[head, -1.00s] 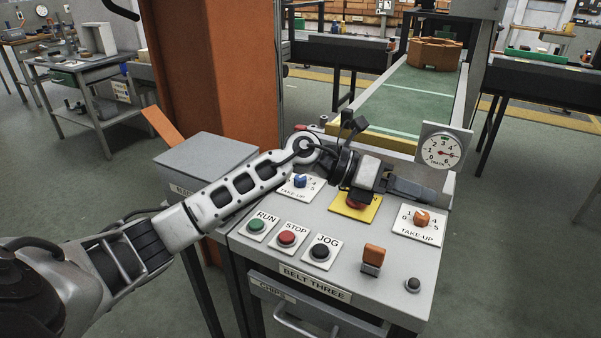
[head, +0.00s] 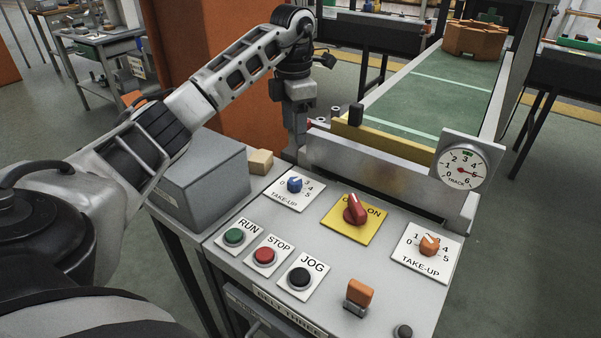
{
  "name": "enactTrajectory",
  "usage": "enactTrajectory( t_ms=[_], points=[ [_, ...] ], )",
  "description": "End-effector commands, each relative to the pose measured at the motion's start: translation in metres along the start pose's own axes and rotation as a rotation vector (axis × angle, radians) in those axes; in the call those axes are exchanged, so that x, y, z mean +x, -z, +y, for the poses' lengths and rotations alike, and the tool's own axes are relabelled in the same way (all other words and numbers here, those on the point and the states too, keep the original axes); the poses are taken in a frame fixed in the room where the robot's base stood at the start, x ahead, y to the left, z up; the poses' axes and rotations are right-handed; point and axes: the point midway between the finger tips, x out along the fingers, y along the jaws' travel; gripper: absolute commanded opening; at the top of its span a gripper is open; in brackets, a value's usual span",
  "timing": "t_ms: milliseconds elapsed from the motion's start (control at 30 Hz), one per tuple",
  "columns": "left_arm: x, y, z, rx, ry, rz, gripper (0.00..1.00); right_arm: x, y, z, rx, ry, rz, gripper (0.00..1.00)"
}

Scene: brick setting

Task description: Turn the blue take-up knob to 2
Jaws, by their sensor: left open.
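The blue take-up knob (head: 294,185) sits on a white TAKE-UP plate (head: 283,201) at the back left of the sloped panel. The 4 and 5 on its plate show to its right; the knob's exact setting is too small to read. My left gripper (head: 299,148) is open and empty, pointing down above and behind the blue knob, apart from it. A second, orange take-up knob (head: 429,245) sits on its own plate at the right, with 0, 1, 4 and 5 showing. My right gripper is not in view.
A red OFF/ON switch (head: 355,210) on a yellow plate stands between the two knobs. Green RUN (head: 234,236), red STOP (head: 264,256) and black JOG (head: 299,278) buttons lie in front. A TRACK gauge (head: 464,165) stands at back right. A grey box (head: 197,180) and wooden block (head: 260,161) are left.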

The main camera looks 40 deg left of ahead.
Motion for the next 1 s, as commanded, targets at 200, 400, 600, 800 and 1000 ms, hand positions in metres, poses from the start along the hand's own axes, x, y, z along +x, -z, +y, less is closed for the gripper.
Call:
enactTrajectory(
  t_ms=[200, 400, 600, 800, 1000],
  points=[
    [0.05, 0.0, -0.002, 0.003, 0.004, 0.002, 0.53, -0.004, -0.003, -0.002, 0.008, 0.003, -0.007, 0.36],
    [0.092, -0.001, -0.002, 0.002, 0.004, 0.001, 0.53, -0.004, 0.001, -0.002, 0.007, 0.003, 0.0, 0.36],
    [0.122, -0.001, -0.001, 0.002, 0.003, -0.001, 0.53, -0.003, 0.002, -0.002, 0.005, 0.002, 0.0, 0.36],
    [0.134, -0.001, -0.001, 0.003, 0.001, -0.003, 0.53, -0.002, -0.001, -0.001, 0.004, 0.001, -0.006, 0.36],
    [0.135, -0.001, -0.001, 0.003, 0.0, -0.003, 0.53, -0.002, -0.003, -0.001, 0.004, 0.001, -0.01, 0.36]
  ],
)
